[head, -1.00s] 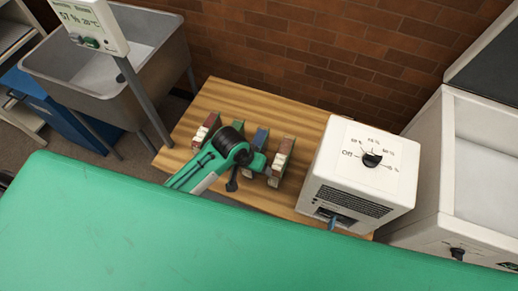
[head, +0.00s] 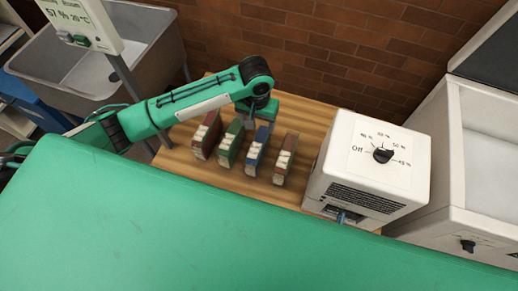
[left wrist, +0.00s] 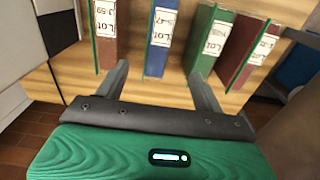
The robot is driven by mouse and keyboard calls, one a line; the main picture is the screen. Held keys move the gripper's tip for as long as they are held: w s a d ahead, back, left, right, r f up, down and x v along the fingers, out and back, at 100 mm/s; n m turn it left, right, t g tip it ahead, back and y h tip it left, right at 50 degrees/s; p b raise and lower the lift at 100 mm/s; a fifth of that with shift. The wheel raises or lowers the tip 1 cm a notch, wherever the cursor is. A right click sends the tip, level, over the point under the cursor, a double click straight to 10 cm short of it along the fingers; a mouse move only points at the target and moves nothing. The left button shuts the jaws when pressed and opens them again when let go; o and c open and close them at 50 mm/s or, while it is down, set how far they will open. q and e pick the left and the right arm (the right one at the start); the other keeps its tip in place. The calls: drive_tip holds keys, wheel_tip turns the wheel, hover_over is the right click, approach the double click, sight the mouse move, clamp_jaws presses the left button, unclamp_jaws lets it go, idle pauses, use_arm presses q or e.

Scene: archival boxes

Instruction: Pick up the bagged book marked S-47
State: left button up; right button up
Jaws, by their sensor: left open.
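The blue book (head: 258,151) stands on the wooden table in a row of books, between a green book (head: 231,143) and a brown book (head: 285,158). In the left wrist view the blue book (left wrist: 158,38) has a white label that appears to end in "-47", with "Lot" beneath; its first letter is hard to read. My left gripper (left wrist: 158,73) is open and empty, its two fingers pointing toward the blue book with the gap lined up on it. In the head view the hand (head: 260,106) is just behind the row. My right gripper is not in view.
A red book (head: 206,135) stands at the left end of the row. A white box with a dial (head: 368,160) stands right of the books. A sink (head: 70,70) and a display panel are at left. A green surface (head: 190,220) fills the foreground.

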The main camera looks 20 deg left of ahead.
sight(259, 143)
use_arm(q)
wheel_tip(259, 143, down, 8)
drive_tip(key=shift+f, duration=0.1)
drive_tip(key=shift+d+f, duration=0.2)
drive_tip(key=shift+f, duration=2.55)
drive_tip(key=shift+c, duration=0.2)
drive_tip(key=c, duration=1.4)
